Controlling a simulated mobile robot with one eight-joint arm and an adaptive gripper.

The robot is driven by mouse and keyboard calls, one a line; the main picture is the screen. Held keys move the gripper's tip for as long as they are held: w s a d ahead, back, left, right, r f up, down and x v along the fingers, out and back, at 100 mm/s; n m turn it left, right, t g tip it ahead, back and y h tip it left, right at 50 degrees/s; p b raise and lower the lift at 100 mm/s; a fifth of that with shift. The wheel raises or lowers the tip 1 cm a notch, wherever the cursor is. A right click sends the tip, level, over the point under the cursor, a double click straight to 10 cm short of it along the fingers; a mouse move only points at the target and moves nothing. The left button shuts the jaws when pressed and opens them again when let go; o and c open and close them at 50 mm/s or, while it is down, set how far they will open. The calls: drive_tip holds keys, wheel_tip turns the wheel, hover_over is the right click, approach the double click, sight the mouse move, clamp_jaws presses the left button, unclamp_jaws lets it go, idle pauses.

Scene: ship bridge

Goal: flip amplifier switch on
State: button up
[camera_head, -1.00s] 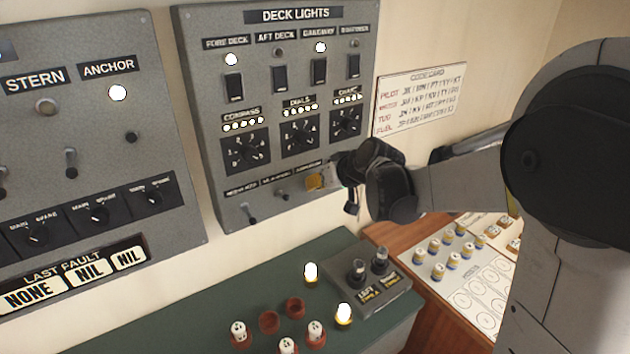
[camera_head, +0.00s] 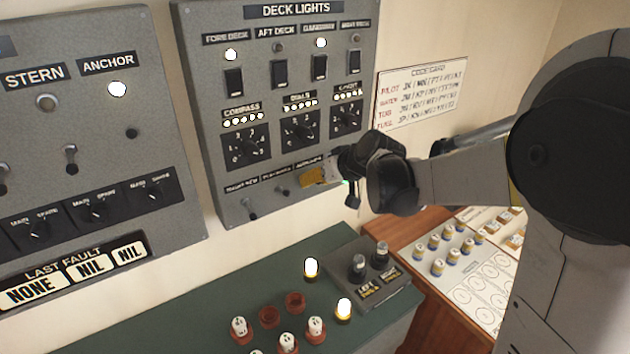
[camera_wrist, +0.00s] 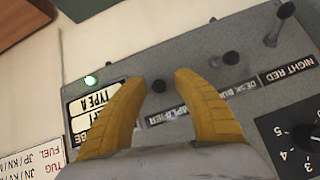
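The amplifier switch (camera_wrist: 158,86) shows in the wrist view as a small dark knob, seen nearly end-on. It sits between the tips of my two yellow fingers. Its label (camera_wrist: 168,117) is partly covered by the fingers. My gripper (camera_wrist: 163,78) is open, with a gap between its fingertips; I cannot tell whether either finger touches the knob. In the head view my gripper (camera_head: 314,178) is at the lower right of the deck lights panel (camera_head: 215,130) and hides the amplifier switch.
Two toggles stand beside it: desk buzzer (camera_wrist: 231,58) and night red (camera_wrist: 280,22). A green lamp (camera_wrist: 91,80) glows near the panel edge. Below are a green desk (camera_head: 215,300) with red holders and a grey control box (camera_head: 375,290). A code card (camera_head: 420,93) hangs at right.

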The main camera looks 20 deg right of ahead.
drive_tip(key=v, duration=1.1)
drive_tip(key=shift+s+r, duration=0.2)
drive_tip(key=shift+s, duration=0.1)
drive_tip(key=shift+d, duration=0.1)
drive_tip(key=s+a+f+m+g+h+b, duration=0.1)
drive_tip(key=s+f+h+b, duration=0.1)
drive_tip(key=s+f+b, duration=0.5)
drive_tip(key=s+a+f+h+b, duration=0.1)
drive_tip(key=s+a+f+b, duration=0.1)
drive_tip(key=s+f+b, duration=0.6)
drive_tip(key=s+f, duration=0.7)
drive_tip(key=shift+m+g+h, duration=0.4)
drive_tip(key=shift+s+a+f, duration=0.1)
drive_tip(key=shift+s, duration=0.05)
